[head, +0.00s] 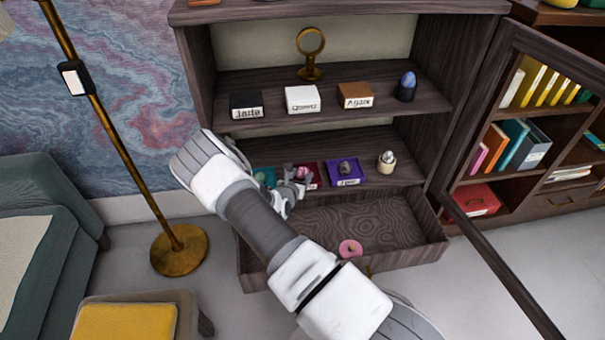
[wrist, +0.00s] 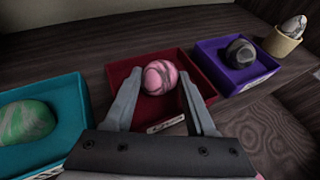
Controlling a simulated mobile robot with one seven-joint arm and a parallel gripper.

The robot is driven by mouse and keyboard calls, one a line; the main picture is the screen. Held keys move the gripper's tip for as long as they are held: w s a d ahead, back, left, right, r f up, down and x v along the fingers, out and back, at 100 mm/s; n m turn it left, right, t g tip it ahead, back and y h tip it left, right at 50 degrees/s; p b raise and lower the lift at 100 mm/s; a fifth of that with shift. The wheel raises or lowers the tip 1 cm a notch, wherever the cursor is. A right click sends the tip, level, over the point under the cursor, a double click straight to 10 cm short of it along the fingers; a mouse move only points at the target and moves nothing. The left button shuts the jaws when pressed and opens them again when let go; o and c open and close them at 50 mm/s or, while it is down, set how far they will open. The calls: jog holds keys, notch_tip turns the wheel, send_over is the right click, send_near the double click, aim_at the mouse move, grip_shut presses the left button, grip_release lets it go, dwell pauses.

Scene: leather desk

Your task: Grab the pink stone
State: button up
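The pink stone (wrist: 160,77) is round with pale and dark marbling and sits in a dark red tray (wrist: 198,72) on the shelf. In the head view the pink stone (head: 303,172) shows small beside my gripper (head: 298,178). In the wrist view my gripper (wrist: 158,98) is open, with its fingers spread on the left and right of the stone's near side. A gap shows between each finger and the stone, and I see no contact. The lower middle of the wrist view is filled by my gripper's body.
A teal tray with a green stone (wrist: 25,122) is on the left, and a purple tray with a dark stone (wrist: 240,54) is on the right. An egg-shaped stone stands in a cream cup (head: 386,166). An open drawer (head: 400,225) juts out below; a glass door (head: 480,120) stands open at right.

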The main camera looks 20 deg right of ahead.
grip_shut()
jog(key=shift+r, duration=0.1)
